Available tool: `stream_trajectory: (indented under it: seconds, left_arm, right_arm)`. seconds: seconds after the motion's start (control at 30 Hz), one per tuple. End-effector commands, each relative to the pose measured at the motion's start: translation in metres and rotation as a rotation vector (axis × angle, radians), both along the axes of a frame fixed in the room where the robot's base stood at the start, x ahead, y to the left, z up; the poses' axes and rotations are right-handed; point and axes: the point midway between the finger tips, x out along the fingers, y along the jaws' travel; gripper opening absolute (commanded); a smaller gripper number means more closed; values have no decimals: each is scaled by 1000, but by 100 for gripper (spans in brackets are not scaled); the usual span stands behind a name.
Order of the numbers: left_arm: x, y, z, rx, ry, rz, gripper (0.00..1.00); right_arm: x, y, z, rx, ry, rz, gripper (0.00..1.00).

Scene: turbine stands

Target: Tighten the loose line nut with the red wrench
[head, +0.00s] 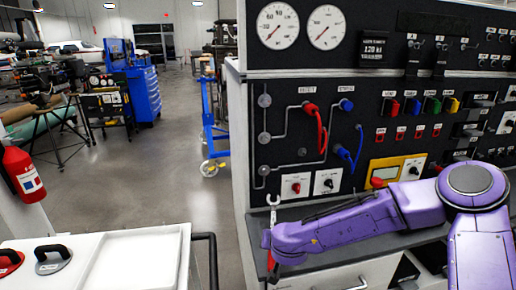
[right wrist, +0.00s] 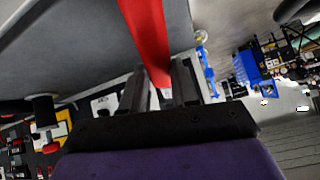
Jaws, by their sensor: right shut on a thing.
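The red wrench (head: 272,262) is upright in my right gripper (head: 267,239), its silver open-ended head (head: 273,200) pointing up and its red handle hanging below. In the right wrist view the red handle (right wrist: 146,35) runs between the two dark fingers of my right gripper (right wrist: 160,80), which are shut on it. The wrench head is in front of the lower left of the black panel, below the grey line fittings (head: 264,137); I cannot tell its exact gap to them. Which line nut is loose does not show. My left gripper is not in view.
The black panel (head: 280,65) bears gauges, red and blue hoses (head: 322,130), switches and knobs above a grey ledge (head: 300,211). A white bench (head: 140,250) with red and grey handles stands at lower left. A fire extinguisher (head: 22,173) hangs at left. The floor between is clear.

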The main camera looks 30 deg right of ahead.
Motion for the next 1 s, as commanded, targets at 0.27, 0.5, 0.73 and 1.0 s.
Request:
stream_trajectory:
  seconds: [0.27, 0.5, 0.73, 1.0]
  left_arm:
    - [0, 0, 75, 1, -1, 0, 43]
    - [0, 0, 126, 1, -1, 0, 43]
    - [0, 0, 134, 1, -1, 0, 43]
    - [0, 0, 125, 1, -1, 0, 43]
  right_arm:
    - [63, -40, 106, -185, -555, -337, 0]
    - [101, -20, 194, -262, -981, -232, 0]
    - [110, -1, 213, -206, -1103, -103, 0]
    - [133, -8, 210, -206, -1104, -105, 0]
